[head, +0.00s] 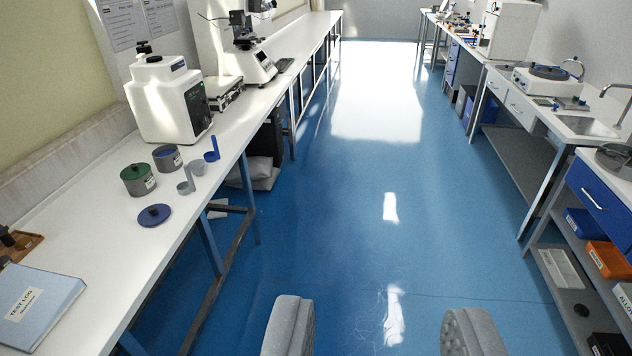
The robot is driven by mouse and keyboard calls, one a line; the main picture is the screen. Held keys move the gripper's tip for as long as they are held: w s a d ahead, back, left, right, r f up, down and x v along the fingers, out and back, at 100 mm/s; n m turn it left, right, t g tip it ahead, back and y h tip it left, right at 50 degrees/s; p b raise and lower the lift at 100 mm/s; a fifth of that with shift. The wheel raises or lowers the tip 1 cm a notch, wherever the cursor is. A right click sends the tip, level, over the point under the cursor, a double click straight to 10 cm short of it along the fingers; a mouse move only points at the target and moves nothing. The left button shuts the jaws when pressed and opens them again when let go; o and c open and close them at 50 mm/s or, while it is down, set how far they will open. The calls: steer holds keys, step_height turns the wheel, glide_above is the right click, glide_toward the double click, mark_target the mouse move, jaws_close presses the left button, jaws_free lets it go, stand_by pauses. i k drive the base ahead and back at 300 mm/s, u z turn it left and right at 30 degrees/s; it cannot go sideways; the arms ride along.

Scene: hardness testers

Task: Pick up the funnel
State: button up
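A small pale grey-blue piece, which looks like the funnel (198,168), sits on the left bench near its front edge. It is small in the head view, so its shape is hard to tell. A grey scoop (185,185) is just in front of it, and a blue scoop (212,153) is just behind and to its right. My gripper (380,328) is at the bottom of the view, over the aisle floor and to the right of the bench. Its two grey ribbed fingers are wide apart with nothing between them.
Left bench (105,268) also bears a green tin (138,182), a grey-blue tin (167,160), a blue lid (154,215), a test log binder (38,302) and a white tester (165,100). The blue aisle floor (370,230) is clear. A right bench (540,115) holds equipment.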

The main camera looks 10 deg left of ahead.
mark_target(198, 169)
steer(key=u, duration=0.05)
steer(key=i, duration=1.25)
steer(key=u, duration=0.55)
steer(key=i, duration=1.35)
steer(key=u, duration=0.7)
steer(key=i, duration=0.75)
steer(key=u, duration=0.35)
